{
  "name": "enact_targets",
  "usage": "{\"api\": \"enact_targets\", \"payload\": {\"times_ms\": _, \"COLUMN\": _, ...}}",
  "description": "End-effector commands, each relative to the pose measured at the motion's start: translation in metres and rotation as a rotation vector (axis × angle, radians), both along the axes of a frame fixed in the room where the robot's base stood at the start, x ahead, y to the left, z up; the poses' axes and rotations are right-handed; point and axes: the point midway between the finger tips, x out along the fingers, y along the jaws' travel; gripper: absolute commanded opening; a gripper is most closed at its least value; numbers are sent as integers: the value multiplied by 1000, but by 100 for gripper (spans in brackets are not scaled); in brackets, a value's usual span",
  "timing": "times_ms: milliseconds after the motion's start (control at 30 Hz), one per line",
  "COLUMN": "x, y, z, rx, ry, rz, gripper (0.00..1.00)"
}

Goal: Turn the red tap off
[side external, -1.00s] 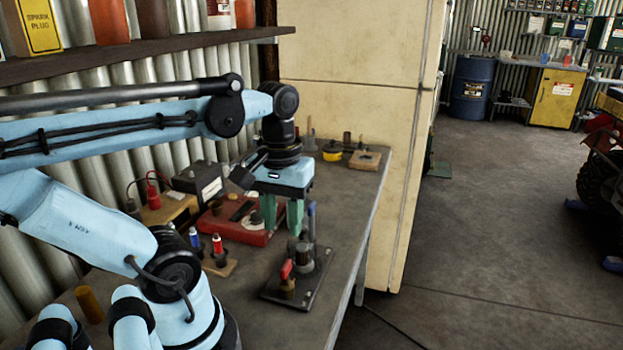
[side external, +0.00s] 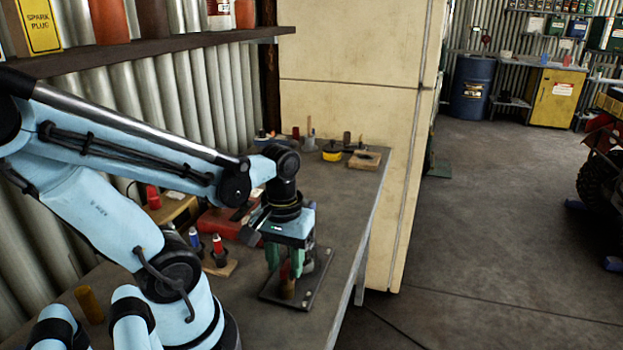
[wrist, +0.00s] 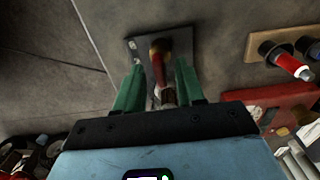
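The red tap handle (wrist: 158,68) shows in the wrist view between my two green fingers, with its brass body at the far end. In the side view its brass body (side external: 287,290) shows below my gripper (side external: 285,268), and the handle is mostly hidden. The tap is mounted on a dark plate (side external: 316,275) on the bench. My gripper (wrist: 158,72) is open, one finger on each side of the handle, with gaps visible in the wrist view. Whether a finger touches the handle cannot be told.
A wooden block (side external: 220,266) with red and blue capped pieces stands left of the plate. A red box (side external: 220,222) lies behind it. A wooden block with a hole (side external: 365,160) sits farther back. The bench's right edge (side external: 352,265) is close to the plate.

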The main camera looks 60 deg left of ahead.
Motion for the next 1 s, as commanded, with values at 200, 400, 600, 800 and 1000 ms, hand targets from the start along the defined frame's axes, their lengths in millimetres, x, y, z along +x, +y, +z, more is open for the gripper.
{"api": "enact_targets", "payload": {"times_ms": 200, "x": 0, "y": 0, "z": -2, "rx": 0, "ry": 0, "rz": 0, "gripper": 38}}
{"api": "enact_targets", "payload": {"times_ms": 400, "x": 0, "y": 0, "z": -1, "rx": 0, "ry": 0, "rz": 0, "gripper": 24}}
{"api": "enact_targets", "payload": {"times_ms": 600, "x": 0, "y": 0, "z": -1, "rx": 0, "ry": 0, "rz": 0, "gripper": 0}}
{"api": "enact_targets", "payload": {"times_ms": 800, "x": 0, "y": 0, "z": -1, "rx": 1, "ry": 1, "rz": -3, "gripper": 0}}
{"api": "enact_targets", "payload": {"times_ms": 1000, "x": 0, "y": 0, "z": -1, "rx": 1, "ry": 1, "rz": -46, "gripper": 0}}
